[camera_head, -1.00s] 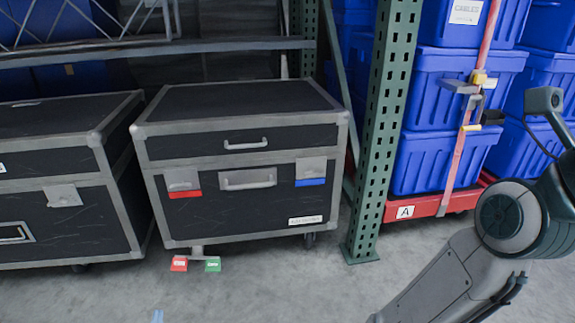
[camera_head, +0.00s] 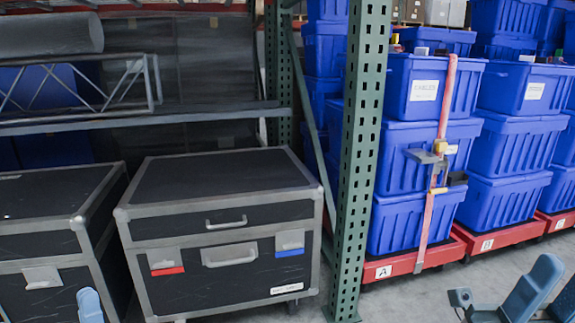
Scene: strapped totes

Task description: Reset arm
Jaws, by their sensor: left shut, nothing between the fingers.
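The light blue tip of my left gripper (camera_head: 90,305) shows at the bottom edge, in front of the dark cases. It is shut and empty, and most of it is cut off by the frame. Light blue and dark parts of my right arm with its gripper (camera_head: 530,292) show at the lower right, in front of the tote stacks. They are partly cut off by the frame, and I cannot tell how its fingers stand.
A black case (camera_head: 222,235) stands beside another case (camera_head: 50,240). A green rack post (camera_head: 360,160) rises near the middle. Strapped blue totes (camera_head: 402,160) stand on a red dolly (camera_head: 405,263), with more stacks to the right. Bare floor (camera_head: 415,300) shows in front.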

